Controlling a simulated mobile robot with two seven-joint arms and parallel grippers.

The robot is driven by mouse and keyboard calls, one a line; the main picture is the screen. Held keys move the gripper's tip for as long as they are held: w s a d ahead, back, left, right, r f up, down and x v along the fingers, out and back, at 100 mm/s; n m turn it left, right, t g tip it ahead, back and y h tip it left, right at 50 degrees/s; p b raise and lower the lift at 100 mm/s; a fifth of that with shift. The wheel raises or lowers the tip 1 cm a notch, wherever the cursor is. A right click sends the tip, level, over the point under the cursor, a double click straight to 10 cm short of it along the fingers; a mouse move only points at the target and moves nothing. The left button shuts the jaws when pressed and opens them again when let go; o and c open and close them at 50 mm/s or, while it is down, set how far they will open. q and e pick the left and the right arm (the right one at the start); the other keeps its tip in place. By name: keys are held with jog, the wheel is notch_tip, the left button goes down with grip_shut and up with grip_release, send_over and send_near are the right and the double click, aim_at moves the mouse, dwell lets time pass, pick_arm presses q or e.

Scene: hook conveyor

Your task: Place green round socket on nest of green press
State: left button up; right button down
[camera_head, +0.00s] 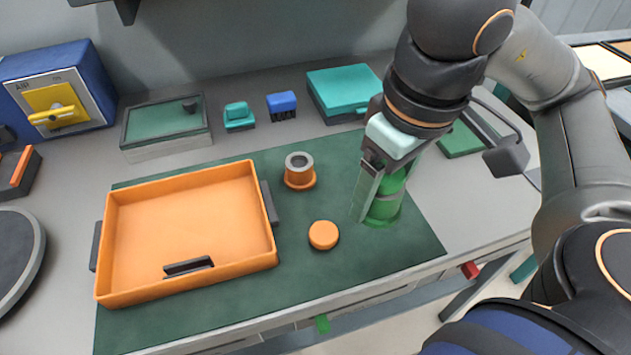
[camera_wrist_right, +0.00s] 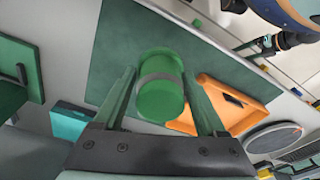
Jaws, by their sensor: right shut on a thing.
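The green round socket (camera_head: 384,207) is a green cylinder with a greyish band around its middle. It stands upright at the right part of the dark green mat (camera_head: 290,275). My right gripper (camera_head: 376,185) comes down over it and is shut on it; the socket also shows between the two fingers in the right wrist view (camera_wrist_right: 160,88). I cannot tell whether its bottom touches the mat. A green plate (camera_head: 460,139) with a dark frame and handle beside it, possibly the green press, is behind the gripper at the right, partly hidden by my arm. My left gripper is out of view.
An orange tray (camera_head: 188,281) fills the mat's left side. An orange round socket (camera_head: 299,171) and an orange disc (camera_head: 323,235) are left of the gripper. A teal box (camera_head: 343,91), blue block (camera_head: 282,104) and teal block (camera_head: 239,117) stand behind.

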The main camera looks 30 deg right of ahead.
jog(key=shift+w+f+p, duration=0.1)
jog(key=shift+w+p, duration=0.55)
jog(key=w+f+p, duration=0.1)
jog(key=w+p, duration=0.1)
jog(key=b, duration=0.2)
send_over(325, 198)
jog(key=s, duration=0.1)
notch_tip(325, 198, down, 7)
jog(key=shift+f, duration=0.15)
jog(key=f, duration=0.3)
jog(key=shift+w+f+p, duration=0.25)
jog(key=shift+f+p, duration=0.1)
jog(key=shift+p, duration=0.05)
jog(key=shift+f, duration=0.1)
jog(key=shift+f+b, duration=0.2)
jog(key=shift+b, duration=0.1)
jog(key=shift+c, duration=1.8)
grip_release()
jog(key=o, duration=0.3)
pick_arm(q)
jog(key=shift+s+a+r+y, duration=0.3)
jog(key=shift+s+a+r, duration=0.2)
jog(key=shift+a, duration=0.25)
pick_arm(e)
jog(key=shift+o, duration=0.3)
jog(key=shift+r, duration=0.1)
